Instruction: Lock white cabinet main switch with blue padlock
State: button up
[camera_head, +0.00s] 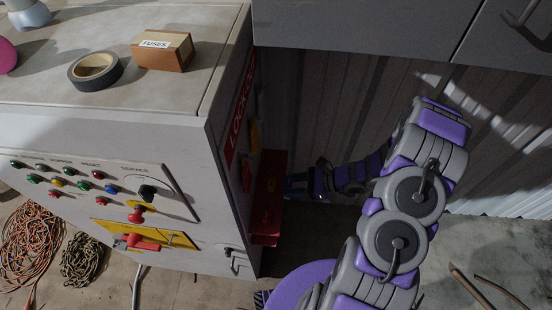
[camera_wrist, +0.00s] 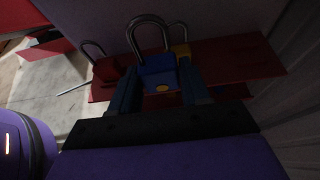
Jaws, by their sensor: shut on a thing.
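The white cabinet (camera_head: 110,140) stands at left in the head view. Its front carries a red rotary handle (camera_head: 140,243) on a yellow plate (camera_head: 170,234), which looks like the main switch. My gripper (camera_head: 300,187) is at the red lockout station (camera_head: 266,215) on the cabinet's right side. In the wrist view the blue padlock (camera_wrist: 158,74) sits between my gripper's fingers (camera_wrist: 160,90), shut on its body, with its metal shackle pointing away. I cannot tell whether the shackle is open, or whether the padlock is clear of the station. The padlock is not distinguishable in the head view.
A red padlock (camera_wrist: 105,69) and a yellow padlock (camera_wrist: 182,50) are close beside the blue one. A tape roll (camera_head: 95,71) and a fuse box (camera_head: 162,52) stand on the cabinet top. Cable coils (camera_head: 32,240) lie on the floor at left.

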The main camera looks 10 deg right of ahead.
jog(key=b, duration=0.1)
send_over(280, 159)
jog(key=s, duration=0.2)
jog(key=shift+w+f, duration=0.25)
jog(key=shift+f, duration=0.45)
jog(key=shift+w+a+f+b, duration=0.1)
jog(key=shift+w+b, duration=0.25)
jog(key=shift+w, duration=0.5)
notch_tip(280, 159, down, 3)
jog(key=shift+s+r+b, duration=0.15)
jog(key=shift+b, duration=0.2)
jog(key=shift+p, duration=0.3)
jog(key=shift+f, duration=0.3)
jog(key=o, duration=1.1)
jog(key=shift+f+b, duration=0.1)
jog(key=shift+b, duration=0.25)
